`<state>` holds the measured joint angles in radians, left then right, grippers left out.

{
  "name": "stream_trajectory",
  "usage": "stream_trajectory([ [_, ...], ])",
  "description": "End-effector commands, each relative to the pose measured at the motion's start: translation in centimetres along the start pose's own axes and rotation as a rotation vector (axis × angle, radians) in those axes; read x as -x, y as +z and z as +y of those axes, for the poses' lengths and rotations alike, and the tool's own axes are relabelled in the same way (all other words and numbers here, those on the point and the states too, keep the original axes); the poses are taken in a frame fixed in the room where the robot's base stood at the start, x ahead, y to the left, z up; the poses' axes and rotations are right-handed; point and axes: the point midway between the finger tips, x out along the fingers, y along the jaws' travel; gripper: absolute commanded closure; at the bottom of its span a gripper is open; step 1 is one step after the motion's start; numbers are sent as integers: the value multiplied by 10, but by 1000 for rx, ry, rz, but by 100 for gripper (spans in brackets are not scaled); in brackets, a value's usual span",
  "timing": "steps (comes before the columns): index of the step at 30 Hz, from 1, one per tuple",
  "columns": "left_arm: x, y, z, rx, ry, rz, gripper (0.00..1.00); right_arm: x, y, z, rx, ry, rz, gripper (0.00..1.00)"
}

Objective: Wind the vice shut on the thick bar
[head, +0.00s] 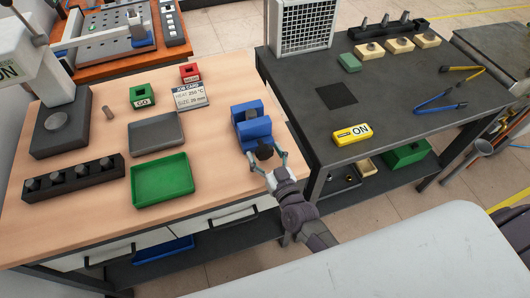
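The blue vice (254,130) stands near the right edge of the wooden table, with a gap between its two blue jaws. Something small and grey shows in the gap, but I cannot tell whether it is the thick bar. A dark round knob (264,152) is on the vice's near side. My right gripper (267,156) is at this knob, its fingers spread, one on each side; I see no clear contact. A small brownish-grey pin (108,113) stands on the table to the left. My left gripper is not in view.
On the wooden table are a grey tray (157,148), a green tray (190,188), a job card (190,97) and a black rack (75,191). The dark table (400,95) at right holds a yellow ON block (352,134) and blue tongs (440,104).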

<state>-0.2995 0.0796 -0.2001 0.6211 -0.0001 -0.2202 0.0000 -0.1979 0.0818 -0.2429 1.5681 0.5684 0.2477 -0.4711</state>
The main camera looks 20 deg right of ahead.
Motion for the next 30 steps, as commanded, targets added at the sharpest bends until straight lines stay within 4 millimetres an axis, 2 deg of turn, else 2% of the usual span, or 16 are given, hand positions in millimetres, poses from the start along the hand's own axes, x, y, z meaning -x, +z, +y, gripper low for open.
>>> stream_trajectory([
  [1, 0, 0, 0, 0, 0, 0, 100, 0, 0, 0, 0, 0, 0, 31],
  [9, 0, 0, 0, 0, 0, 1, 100, 0, 0, 0, 0, 0, 0, 76],
  [11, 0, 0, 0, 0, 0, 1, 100, 0, 0, 0, 0, 0, 0, 82],
  [20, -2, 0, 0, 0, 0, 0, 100, 0, 1, 0, -49, 0, 4, 82],
  [30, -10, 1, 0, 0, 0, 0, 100, 0, 1, -1, -275, -2, 25, 82],
])
